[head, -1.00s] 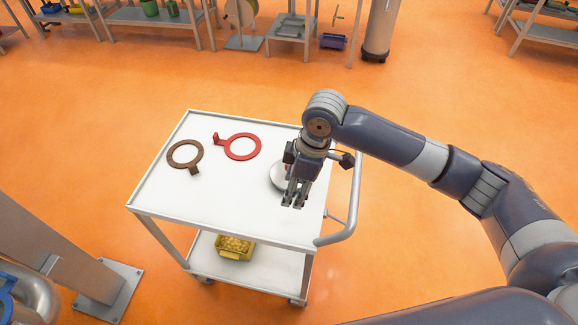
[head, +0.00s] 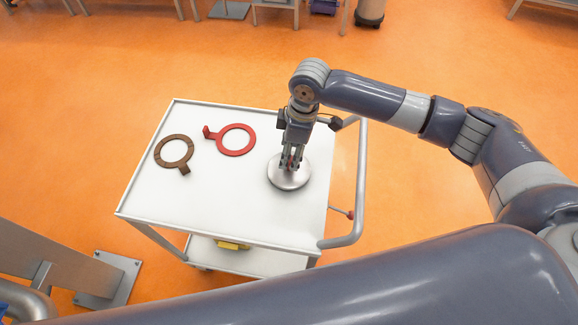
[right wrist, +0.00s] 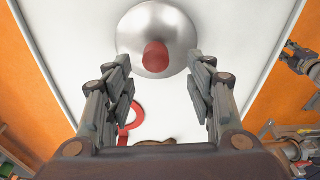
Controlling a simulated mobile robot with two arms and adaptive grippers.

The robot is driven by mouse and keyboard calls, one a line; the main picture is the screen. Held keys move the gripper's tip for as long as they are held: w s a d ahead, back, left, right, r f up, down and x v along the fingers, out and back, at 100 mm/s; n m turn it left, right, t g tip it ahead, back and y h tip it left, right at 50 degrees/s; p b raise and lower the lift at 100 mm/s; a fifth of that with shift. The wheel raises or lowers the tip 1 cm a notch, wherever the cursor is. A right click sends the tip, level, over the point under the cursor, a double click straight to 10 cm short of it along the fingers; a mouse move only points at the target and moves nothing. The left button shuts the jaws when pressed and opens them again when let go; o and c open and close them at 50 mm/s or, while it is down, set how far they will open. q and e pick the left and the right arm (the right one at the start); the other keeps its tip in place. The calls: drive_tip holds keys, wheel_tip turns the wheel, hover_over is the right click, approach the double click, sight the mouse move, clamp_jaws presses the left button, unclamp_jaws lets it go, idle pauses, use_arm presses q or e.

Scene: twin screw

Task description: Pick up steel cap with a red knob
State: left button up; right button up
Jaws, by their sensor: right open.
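The steel cap (head: 289,174) is a round, shiny dome lying on the white cart top near its handle side. Its red knob (right wrist: 155,56) shows on top in the right wrist view. My right gripper (head: 290,165) points down just over the cap, its fingers overlapping the knob in the head view. In the right wrist view its two fingers (right wrist: 160,84) are apart, with nothing between their tips but the view of the cap. A grey gripper-like part (right wrist: 304,64), apparently my left gripper, is cut off at that view's right edge; its fingers are unclear.
A red ring with a tab (head: 236,140) and a brown ring with a tab (head: 174,151) lie left of the cap. The cart top (head: 220,205) is otherwise clear. A curved handle (head: 361,190) runs along its right side. A yellow bin (head: 232,245) sits on the lower shelf.

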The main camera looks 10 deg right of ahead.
sight(287, 179)
drive_tip(key=f, duration=0.1)
drive_tip(key=f+p, duration=0.1)
drive_tip(key=f, duration=0.3)
drive_tip(key=shift+w+a+p, duration=0.15)
drive_tip(key=shift+w+p, duration=0.1)
drive_tip(key=shift+p, duration=0.05)
drive_tip(key=shift+f, duration=0.1)
drive_tip(key=shift+c, duration=0.5)
use_arm(q)
drive_tip(key=shift+w+d+r, duration=0.1)
drive_tip(key=shift+w+r, duration=0.8)
drive_tip(key=shift+w, duration=0.15)
use_arm(e)
clamp_jaws()
